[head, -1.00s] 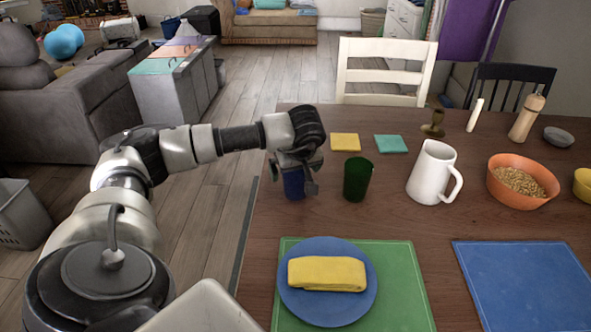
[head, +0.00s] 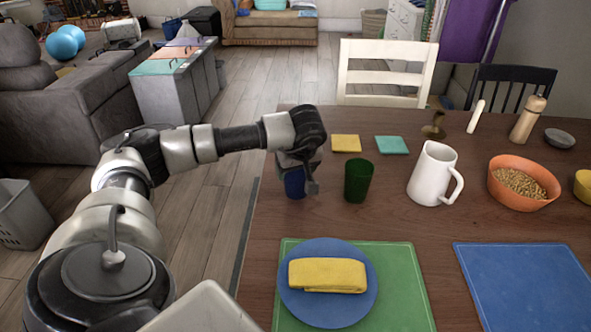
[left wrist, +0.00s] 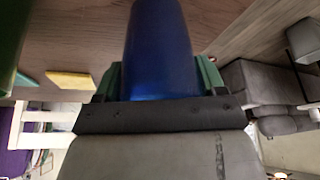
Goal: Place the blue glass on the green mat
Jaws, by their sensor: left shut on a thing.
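The blue glass (head: 294,183) stands near the left edge of the wooden table in the head view. My left gripper (head: 298,172) comes down over it and is shut on it. In the left wrist view the blue glass (left wrist: 161,55) fills the middle, between the fingers of my left gripper (left wrist: 160,80). The green mat (head: 402,290) lies at the near side of the table. A blue plate (head: 327,313) with a folded yellow cloth (head: 327,275) lies on the mat's left part. My right gripper is not in view.
A green glass (head: 358,181) stands just right of the blue glass. A white pitcher (head: 432,175) and an orange bowl (head: 522,197) stand farther right. Yellow (head: 346,143) and teal (head: 391,145) coasters lie behind. A blue mat (head: 525,285) lies at the near right. Bare table separates glasses and mats.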

